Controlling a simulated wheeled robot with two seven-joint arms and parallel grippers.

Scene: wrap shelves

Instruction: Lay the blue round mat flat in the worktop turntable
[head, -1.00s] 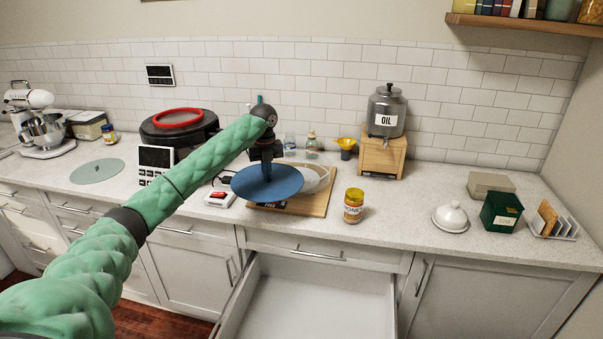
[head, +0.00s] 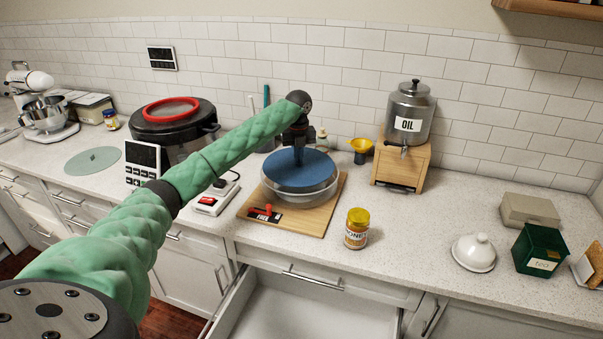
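The blue round mat (head: 300,173) is in the middle of the head view, nearly level, over the grey-white round turntable (head: 302,197). The turntable stands on a wooden board on the worktop. The mat covers most of its inside; its rim and front wall show below the mat. I cannot tell whether the mat touches the turntable floor. My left gripper (head: 298,158) points down at the mat's far middle part and appears shut on it; the fingertips are partly hidden. My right gripper is not in view.
On the board (head: 316,226) lies a black label plate with a red lever (head: 267,212). A honey jar (head: 356,229) stands to the right, an oil dispenser (head: 409,115) on a wooden stand behind. A drawer (head: 312,306) is open below.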

